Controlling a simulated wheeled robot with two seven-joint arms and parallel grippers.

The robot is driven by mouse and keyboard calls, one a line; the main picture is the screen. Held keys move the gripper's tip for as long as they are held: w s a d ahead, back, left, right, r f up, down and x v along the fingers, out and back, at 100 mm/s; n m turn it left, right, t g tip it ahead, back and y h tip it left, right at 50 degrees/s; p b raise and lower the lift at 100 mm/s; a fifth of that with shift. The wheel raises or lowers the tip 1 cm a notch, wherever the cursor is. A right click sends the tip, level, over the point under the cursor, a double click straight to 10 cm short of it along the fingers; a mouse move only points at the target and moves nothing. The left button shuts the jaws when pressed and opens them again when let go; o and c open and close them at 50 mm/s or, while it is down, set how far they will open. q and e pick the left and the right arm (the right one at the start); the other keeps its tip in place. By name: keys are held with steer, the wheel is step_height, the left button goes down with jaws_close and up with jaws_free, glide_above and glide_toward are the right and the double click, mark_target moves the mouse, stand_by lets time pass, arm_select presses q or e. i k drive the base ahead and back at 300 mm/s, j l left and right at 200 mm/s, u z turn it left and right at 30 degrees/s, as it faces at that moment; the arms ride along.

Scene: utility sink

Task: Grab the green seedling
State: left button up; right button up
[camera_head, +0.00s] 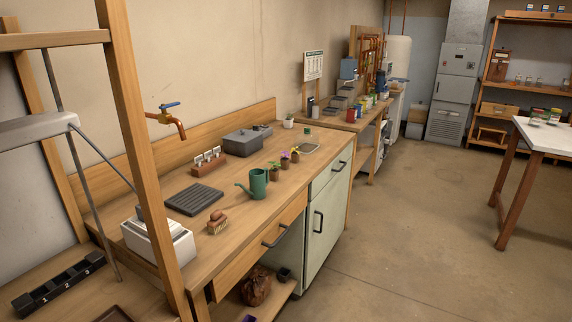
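A small green seedling (275,167) stands in a brown pot on the wooden bench, just right of the green watering can (258,184). It is the nearest in a short row of small pots. Behind it are a pot with purple flowers (285,158) and a pot with a yellow flower (295,154). Another small green plant (289,120) in a white pot stands farther back, by the wall. Neither of my grippers is in view.
A black rack with numbered slots (62,284) lies at the lower left. A wooden post (143,150) rises in front of the bench. A dark ribbed mat (194,199), a brush (217,222) and a grey box (243,142) are on the bench. The floor (420,250) at right is clear.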

mark_target(273, 173)
steer(key=i+l+u, duration=0.15)
steer(key=u, duration=0.3)
steer(key=i+l+u, duration=0.2)
steer(key=u, duration=0.3)
